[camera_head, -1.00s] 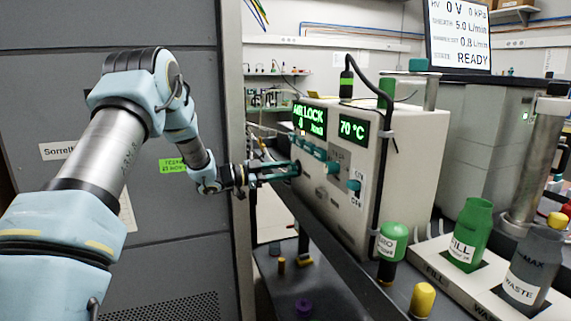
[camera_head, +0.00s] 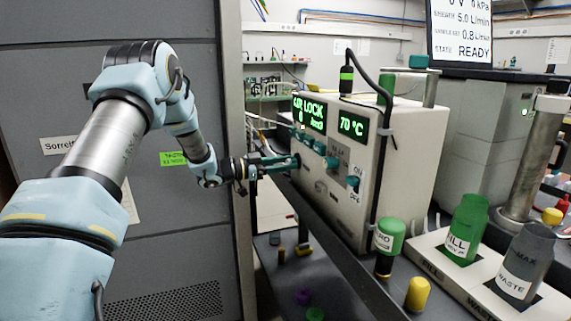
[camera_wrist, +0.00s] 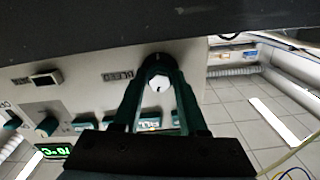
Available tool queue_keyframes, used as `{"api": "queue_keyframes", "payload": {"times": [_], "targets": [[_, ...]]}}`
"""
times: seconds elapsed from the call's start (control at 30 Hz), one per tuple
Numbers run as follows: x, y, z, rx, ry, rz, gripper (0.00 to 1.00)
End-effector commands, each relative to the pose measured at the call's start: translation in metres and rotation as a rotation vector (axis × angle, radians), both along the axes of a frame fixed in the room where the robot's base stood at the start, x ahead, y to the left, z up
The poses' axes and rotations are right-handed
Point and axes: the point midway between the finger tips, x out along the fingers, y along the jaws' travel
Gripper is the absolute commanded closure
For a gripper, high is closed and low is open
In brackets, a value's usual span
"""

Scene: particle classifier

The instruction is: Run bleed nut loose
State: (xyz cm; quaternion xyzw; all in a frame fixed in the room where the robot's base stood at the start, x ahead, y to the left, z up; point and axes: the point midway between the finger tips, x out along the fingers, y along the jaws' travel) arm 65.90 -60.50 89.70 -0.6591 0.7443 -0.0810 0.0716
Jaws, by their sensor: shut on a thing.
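The bleed nut (camera_wrist: 160,88) is a small whitish knob on the beige instrument's front panel, beside the printed BLEED label (camera_wrist: 118,76) in the wrist view. My gripper (camera_wrist: 159,70) has its teal fingers on either side of the nut, shut on it. In the head view my gripper (camera_head: 293,162) reaches the left end of the beige instrument's front (camera_head: 328,192), and its fingers hide the nut there. How far the nut is turned cannot be told.
Teal switches (camera_head: 332,163) sit on the panel right of my gripper. Green displays (camera_head: 309,113) show AIR LOCK 0 and 70 °C. A green FILL bottle (camera_head: 467,225) and grey WASTE bottle (camera_head: 522,262) stand at right. A grey cabinet (camera_head: 150,235) is at left.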

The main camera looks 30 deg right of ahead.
Motion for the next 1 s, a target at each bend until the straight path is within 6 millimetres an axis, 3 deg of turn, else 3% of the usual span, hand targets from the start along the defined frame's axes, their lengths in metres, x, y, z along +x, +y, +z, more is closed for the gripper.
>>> {"api": "queue_keyframes", "payload": {"times": [0.03, 0.27, 0.57, 0.77, 1.0], "targets": [[-0.002, -0.004, 0.004, -0.008, -0.002, -0.004, 0.55], [-0.001, -0.002, 0.002, -0.004, -0.002, -0.002, 0.29], [0.000, 0.001, 0.001, -0.001, -0.002, 0.000, 0.28], [0.004, 0.026, 0.000, -0.001, -0.002, 0.002, 0.28], [0.010, 0.073, 0.000, -0.002, -0.003, 0.002, 0.28]]}}
